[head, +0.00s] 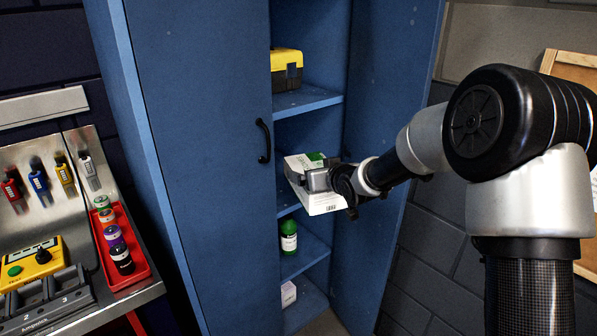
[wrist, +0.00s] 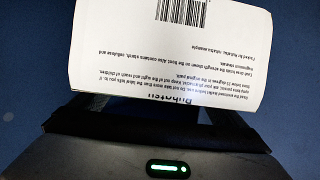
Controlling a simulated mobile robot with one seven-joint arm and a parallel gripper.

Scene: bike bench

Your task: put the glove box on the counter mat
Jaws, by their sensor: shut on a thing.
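A white box with a green patch (head: 325,204), which looks like the glove box, is at the middle shelf of the blue cabinet. My gripper (head: 318,181) is shut on it, and the box sits tilted in the picture at the cabinet's opening. In the wrist view the box's white printed side (wrist: 150,50) with a barcode fills the upper middle, close to the gripper. I cannot tell whether the box still touches the shelf. No counter mat can be made out in either view.
The blue cabinet (head: 200,150) has its left door shut and its right side open. Its shelves hold a yellow toolbox (head: 286,70), a green bottle (head: 288,238) and a small pale box (head: 288,294). A bench with a red tray (head: 136,272) and a yellow device (head: 32,262) stands left.

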